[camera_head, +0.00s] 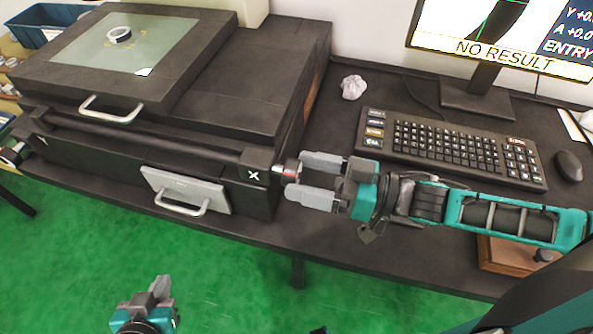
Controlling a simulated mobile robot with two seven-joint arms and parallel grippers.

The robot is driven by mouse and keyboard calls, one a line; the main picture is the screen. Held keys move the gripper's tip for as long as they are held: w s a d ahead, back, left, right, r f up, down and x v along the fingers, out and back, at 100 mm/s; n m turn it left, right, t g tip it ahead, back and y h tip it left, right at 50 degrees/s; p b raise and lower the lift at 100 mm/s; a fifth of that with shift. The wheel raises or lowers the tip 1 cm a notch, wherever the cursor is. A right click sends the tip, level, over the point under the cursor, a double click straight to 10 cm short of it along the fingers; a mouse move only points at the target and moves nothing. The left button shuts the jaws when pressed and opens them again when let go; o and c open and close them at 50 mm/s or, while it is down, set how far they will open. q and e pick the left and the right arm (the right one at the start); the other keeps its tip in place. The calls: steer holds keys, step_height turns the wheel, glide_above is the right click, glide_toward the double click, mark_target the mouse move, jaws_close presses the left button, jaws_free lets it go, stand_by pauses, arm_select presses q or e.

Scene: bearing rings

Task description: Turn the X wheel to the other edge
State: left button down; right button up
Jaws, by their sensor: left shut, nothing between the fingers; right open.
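The X wheel (291,167) is a small knob with a reddish mark on the right side of the black measuring machine (180,130), beside the white X label. My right gripper (296,174) comes in from the right with its grey fingers open, one above and one below the wheel's level. The wheel sits at the fingertips; I cannot tell whether they touch it. My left gripper (158,288) is shut and empty, low in front over the green floor. A light metal ring (119,35) lies on the machine's glass stage (125,58).
A keyboard (440,148), a mouse (568,166) and a monitor (500,40) reading "NO RESULT" stand on the dark table. A crumpled white piece (353,87) lies behind the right gripper. Metal handles (110,110) stick out from the machine's front. A blue bin (50,22) is at the far left.

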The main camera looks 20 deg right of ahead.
steer(key=shift+x, duration=1.2)
steer(key=c, duration=1)
